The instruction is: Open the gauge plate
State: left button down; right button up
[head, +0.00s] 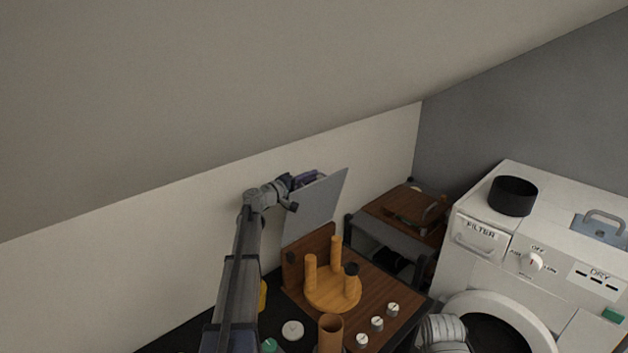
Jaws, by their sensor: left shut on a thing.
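The gauge plate (317,208) is a flat grey panel in the head view. It stands up at a tilt at the back of a wooden board. My left arm reaches up from the bottom, and my left gripper (308,181) is at the plate's upper left edge, shut on it. The fingertips are small and partly hidden by the plate.
The wooden board (385,291) carries a round stool-like piece (333,291) with upright pegs and several small knobs. A white machine (486,256) with a black pot (512,195) is at the right. The sloped ceiling hangs low above.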

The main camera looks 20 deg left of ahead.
dwell(0.4)
pick_arm(q)
jog(key=c, duration=0.9)
grip_release()
jog(key=shift+a, duration=0.1)
jog(key=v, duration=0.7)
jog(key=shift+s+a, duration=0.1)
jog(key=shift+s, duration=0.25)
